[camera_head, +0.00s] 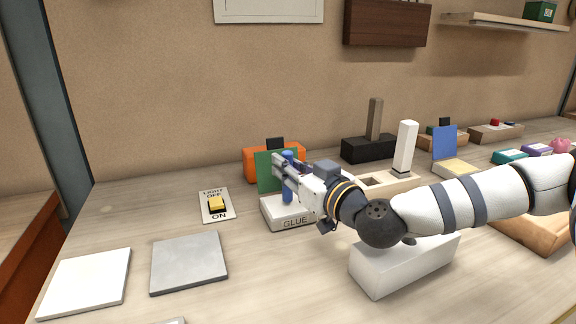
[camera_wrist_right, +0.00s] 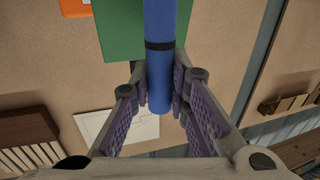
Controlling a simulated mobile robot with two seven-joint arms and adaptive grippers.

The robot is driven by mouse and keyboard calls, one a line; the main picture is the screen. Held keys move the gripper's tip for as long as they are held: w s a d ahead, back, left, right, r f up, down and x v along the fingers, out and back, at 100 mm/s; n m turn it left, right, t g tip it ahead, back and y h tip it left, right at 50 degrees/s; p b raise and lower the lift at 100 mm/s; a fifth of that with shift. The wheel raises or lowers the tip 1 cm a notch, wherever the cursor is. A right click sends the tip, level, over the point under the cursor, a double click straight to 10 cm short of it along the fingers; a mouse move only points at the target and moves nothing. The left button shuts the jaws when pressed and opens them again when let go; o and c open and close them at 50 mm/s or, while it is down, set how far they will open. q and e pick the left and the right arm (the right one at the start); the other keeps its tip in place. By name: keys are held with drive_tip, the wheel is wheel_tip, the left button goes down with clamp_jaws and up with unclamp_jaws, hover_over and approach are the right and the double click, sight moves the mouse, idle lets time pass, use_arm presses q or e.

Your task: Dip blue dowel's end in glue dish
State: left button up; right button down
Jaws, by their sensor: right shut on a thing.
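The blue dowel (camera_head: 287,192) stands roughly upright in my right gripper (camera_head: 282,169), whose fingers are shut on it. In the right wrist view the dowel (camera_wrist_right: 159,75), with a black band, passes between the purple-padded fingers (camera_wrist_right: 160,95). The white glue dish (camera_head: 291,223), labelled GLUE, sits on the table directly below. The dowel's lower end is at the dish's top in the picture; whether it touches glue I cannot tell. My left gripper is not in view.
A green panel (camera_head: 263,171) and an orange block (camera_head: 252,163) stand just behind the dish. A light switch (camera_head: 215,205) and a grey tile (camera_head: 189,262) lie to its left. A white block (camera_head: 405,265) sits below my right arm. The table's front left has bare room between tiles.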

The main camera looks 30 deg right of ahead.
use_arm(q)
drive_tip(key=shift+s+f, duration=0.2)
use_arm(e)
drive_tip(key=shift+f, duration=0.5)
idle(0.5)
drive_tip(key=shift+r+p, duration=1.95)
drive_tip(key=shift+r, duration=1.8)
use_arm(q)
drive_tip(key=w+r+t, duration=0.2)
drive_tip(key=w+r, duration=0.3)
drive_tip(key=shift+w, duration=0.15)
use_arm(e)
drive_tip(key=shift+f, duration=0.15)
drive_tip(key=shift+f, duration=0.1)
